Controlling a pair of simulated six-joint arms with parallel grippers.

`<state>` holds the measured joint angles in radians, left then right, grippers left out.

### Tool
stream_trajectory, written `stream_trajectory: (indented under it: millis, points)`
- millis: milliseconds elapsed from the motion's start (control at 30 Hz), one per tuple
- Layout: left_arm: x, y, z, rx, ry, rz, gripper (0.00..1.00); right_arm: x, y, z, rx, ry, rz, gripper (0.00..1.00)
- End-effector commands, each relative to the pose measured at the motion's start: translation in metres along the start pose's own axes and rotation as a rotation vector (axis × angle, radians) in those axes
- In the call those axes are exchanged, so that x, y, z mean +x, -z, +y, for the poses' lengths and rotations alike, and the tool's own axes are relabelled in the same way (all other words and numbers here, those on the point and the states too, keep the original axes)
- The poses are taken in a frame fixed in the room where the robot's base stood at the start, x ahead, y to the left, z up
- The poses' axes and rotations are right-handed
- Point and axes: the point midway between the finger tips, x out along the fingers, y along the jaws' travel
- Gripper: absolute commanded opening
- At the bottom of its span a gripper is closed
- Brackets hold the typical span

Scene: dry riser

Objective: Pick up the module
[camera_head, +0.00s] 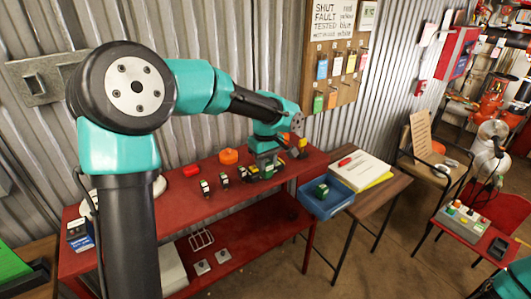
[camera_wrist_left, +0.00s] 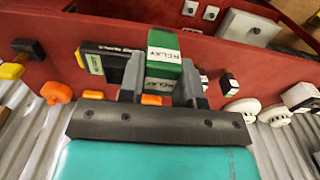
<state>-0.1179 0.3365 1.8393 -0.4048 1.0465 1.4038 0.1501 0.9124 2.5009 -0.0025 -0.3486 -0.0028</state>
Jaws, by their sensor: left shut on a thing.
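A green module labelled RELAY (camera_wrist_left: 164,45) sits between the two fingers of my left gripper (camera_wrist_left: 162,82) in the left wrist view, and the fingers are shut on it. In the head view my left gripper (camera_head: 264,163) is low over the right part of the red bench (camera_head: 215,212), among small modules. I cannot tell whether the held module is clear of the bench. More small dark modules (camera_head: 205,188) stand in a row to the left of the gripper. Another green-topped module (camera_head: 321,190) is in the blue bin (camera_head: 328,206). My right gripper is not in view.
An orange round thing (camera_head: 229,156) and a red thing (camera_head: 191,171) lie at the back of the bench, near the corrugated wall. A pegboard with tags (camera_head: 335,55) hangs behind.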

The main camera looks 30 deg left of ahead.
Motion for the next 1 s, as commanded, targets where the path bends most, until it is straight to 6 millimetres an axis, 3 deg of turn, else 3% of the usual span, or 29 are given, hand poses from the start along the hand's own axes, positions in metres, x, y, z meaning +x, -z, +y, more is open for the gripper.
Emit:
stream_trajectory:
  millis: [100, 300, 1000]
  points:
    - [-0.003, -0.018, -0.011, 0.002, -0.002, 0.001, 0.04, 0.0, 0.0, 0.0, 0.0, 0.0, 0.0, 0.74]
    - [-0.004, -0.032, -0.02, 0.0, 0.0, 0.0, 0.04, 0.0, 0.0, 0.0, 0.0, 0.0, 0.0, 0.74]
    - [-0.006, -0.033, -0.021, 0.0, -0.001, 0.0, 0.04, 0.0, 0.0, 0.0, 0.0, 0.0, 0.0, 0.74]
